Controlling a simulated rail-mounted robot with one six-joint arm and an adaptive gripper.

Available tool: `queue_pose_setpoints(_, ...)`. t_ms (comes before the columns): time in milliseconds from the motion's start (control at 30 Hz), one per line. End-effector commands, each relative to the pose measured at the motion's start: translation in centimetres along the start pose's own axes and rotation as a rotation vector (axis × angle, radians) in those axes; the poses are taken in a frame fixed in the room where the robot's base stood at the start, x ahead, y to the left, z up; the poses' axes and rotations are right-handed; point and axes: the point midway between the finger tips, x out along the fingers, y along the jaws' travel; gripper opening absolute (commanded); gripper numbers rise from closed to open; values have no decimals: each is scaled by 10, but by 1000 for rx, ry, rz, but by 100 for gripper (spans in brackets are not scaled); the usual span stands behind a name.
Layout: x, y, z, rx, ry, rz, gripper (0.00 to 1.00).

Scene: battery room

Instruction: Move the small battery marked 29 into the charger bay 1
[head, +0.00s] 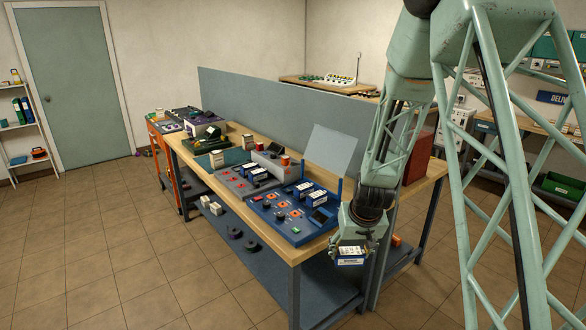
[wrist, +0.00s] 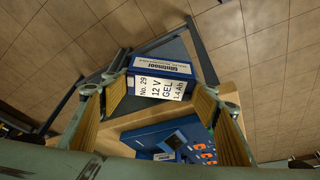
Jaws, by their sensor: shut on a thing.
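My gripper (head: 350,246) is shut on the small blue-and-white battery marked 29 (wrist: 161,78), whose label reads 12 V GEL 1.4 Ah. In the head view the battery (head: 349,257) hangs under the gripper, past the front right end of the bench. A blue panel (head: 300,234) with red-marked spots and dark blue-topped batteries lies on the bench, left of the gripper. A grey panel (head: 231,181) with red marks lies beyond it. I cannot read bay numbers, so I cannot tell which is charger bay 1.
A blue-grey upright board (head: 322,150) stands at the blue panel's back edge. Orange-topped cylinders (head: 285,160) and small boxes stand farther along the bench. A tall divider (head: 270,115) runs behind. The wooden bench edge (head: 297,258) is near my gripper.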

Motion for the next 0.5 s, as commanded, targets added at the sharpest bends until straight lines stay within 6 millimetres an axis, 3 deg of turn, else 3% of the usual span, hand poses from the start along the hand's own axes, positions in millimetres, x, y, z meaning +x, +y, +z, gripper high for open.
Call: queue_pose_setpoints(500,-35,0,-15,0,1,0,35)
